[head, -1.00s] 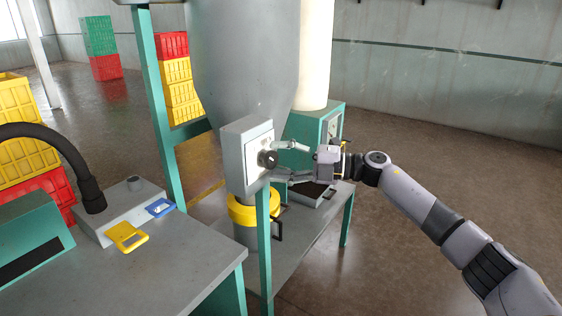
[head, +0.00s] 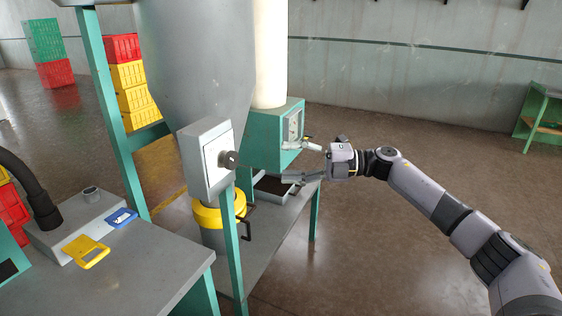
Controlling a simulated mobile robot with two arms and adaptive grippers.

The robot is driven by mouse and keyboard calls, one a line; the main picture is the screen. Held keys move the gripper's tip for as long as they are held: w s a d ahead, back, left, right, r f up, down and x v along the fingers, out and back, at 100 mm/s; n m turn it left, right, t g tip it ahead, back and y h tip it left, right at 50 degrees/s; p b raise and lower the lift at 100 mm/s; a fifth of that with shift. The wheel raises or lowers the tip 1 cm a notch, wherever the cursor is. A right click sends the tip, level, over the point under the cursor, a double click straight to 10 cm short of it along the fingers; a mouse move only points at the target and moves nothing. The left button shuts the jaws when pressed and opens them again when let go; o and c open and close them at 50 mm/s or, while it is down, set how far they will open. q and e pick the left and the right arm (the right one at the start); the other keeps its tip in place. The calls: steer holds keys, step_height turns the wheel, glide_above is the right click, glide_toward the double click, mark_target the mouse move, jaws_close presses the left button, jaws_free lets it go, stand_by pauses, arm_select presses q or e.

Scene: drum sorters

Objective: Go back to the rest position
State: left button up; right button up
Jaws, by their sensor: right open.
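My right gripper (head: 296,162) is open and empty. It points left, with its arm reaching in from the lower right. In the picture it lies to the right of the grey control box (head: 205,158) with the black knob (head: 229,159), with a gap between them. It shows in front of the green machine box (head: 268,143) and over the dark tray (head: 274,189). My left gripper is not in the picture.
A grey table (head: 150,262) at the left holds a yellow scoop-like piece (head: 87,252) and a blue one (head: 121,218). A yellow-topped drum (head: 207,218) stands under the hopper (head: 196,60). Stacked crates (head: 127,75) stand behind. The floor at the right is open.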

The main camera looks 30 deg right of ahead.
stand_by(0.4)
steer(key=w+d+f+m+t+h, duration=0.1)
steer(key=w+f+m+t+h, duration=0.2)
steer(key=f+m, duration=0.7)
steer(key=w+d+f+m+t+h, duration=0.1)
steer(key=w+f+m+t+h, duration=0.2)
steer(key=f, duration=1.2)
steer(key=s+f+m+g+h, duration=0.1)
steer(key=s+f+m+h, duration=0.2)
steer(key=s+f, duration=0.6)
steer(key=s+f+m+g+h, duration=0.2)
steer(key=s+f+m+h, duration=0.15)
steer(key=f, duration=0.95)
steer(key=s+f+m+g+h, duration=0.1)
steer(key=s+f+m+h, duration=0.15)
steer(key=s+f, duration=0.65)
steer(key=s+a+f+m+g, duration=0.2)
steer(key=s+f, duration=0.4)
steer(key=s, duration=0.7)
steer(key=s+a+f+m+g, duration=0.2)
steer(key=s+a+f+g, duration=0.2)
steer(key=s, duration=0.9)
steer(key=s+a+f+m+g, duration=0.1)
steer(key=s+a+f+g, duration=0.2)
steer(key=s+f, duration=0.7)
steer(key=s+a, duration=0.1)
steer(key=s, duration=0.2)
steer(key=shift+a+m+g+h, duration=0.2)
steer(key=shift+m+g+h, duration=0.2)
